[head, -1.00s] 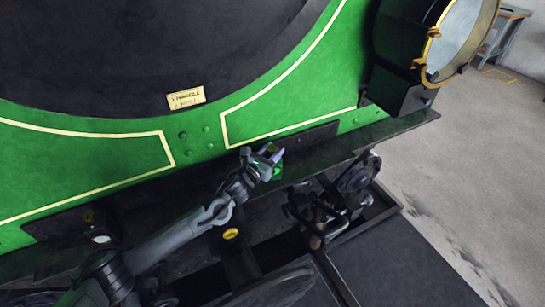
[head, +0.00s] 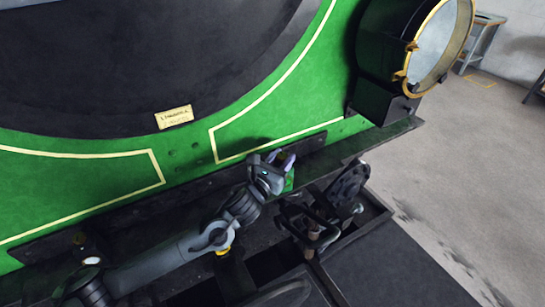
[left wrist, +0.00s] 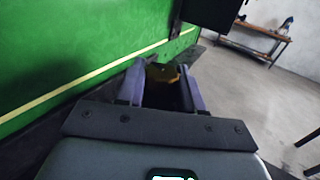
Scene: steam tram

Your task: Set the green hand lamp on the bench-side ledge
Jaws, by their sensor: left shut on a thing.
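My left gripper (head: 281,160) is shut on the green hand lamp (head: 289,184), in front of the tram's green face and above the dark ledge. Part of the lamp is hidden behind the gripper. In the left wrist view the lamp's brass-coloured top (left wrist: 163,73) sits between the two fingers. The dark ledge (head: 382,143) runs along the foot of the green face, and its right end lies on the bench's side. I cannot tell whether the lamp touches the ledge. My right gripper is not in view.
A big brass-rimmed headlamp (head: 437,45) stands above the ledge's right end. Dark coupling gear (head: 312,226) sticks out just below and right of my gripper. A small lamp-like fitting (head: 91,261) is at the left. A bench (left wrist: 262,40) stands far off across open floor.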

